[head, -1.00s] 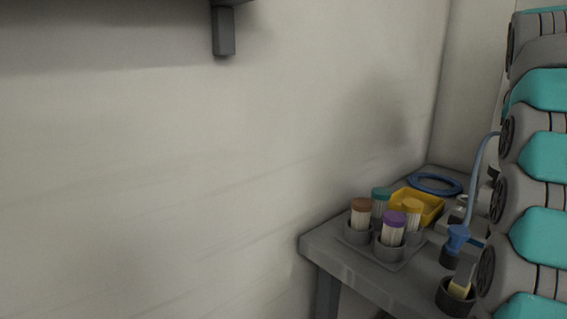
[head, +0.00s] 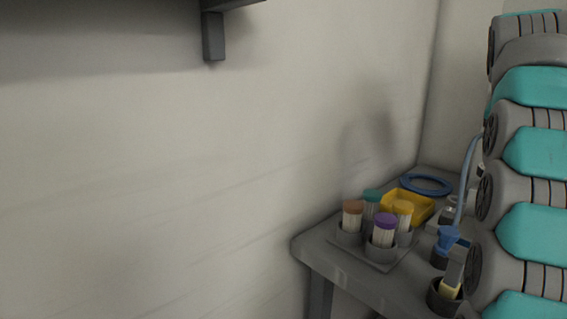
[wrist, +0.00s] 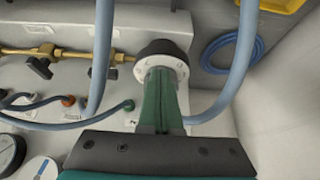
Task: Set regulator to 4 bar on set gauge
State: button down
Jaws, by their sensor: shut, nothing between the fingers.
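In the wrist view my gripper (wrist: 161,76) has its green fingers together, with nothing between them. The fingertips overlap the pale bolted flange of a round black knob (wrist: 164,47), likely the regulator knob; I cannot tell whether they touch it. A dial gauge (wrist: 8,152) is cut off at the lower left edge, and part of another white dial (wrist: 40,168) shows beside it. I cannot read either or tell which is the set gauge. My gripper is out of the head view.
A brass pipe (wrist: 70,53) with black valve handles runs left of the knob. Blue hoses (wrist: 243,60) pass on both sides of my gripper. In the head view a grey table (head: 345,264) holds brush-like items in cups and a yellow tray (head: 408,206).

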jog(key=shift+w+a, duration=0.25)
jog(key=shift+w, duration=0.15)
jog(key=shift+w+a, duration=0.1)
jog(key=shift+w, duration=0.2)
jog(key=shift+a, duration=0.15)
dwell(0.3)
jog(key=shift+s+a, duration=0.2)
jog(key=shift+a, duration=0.05)
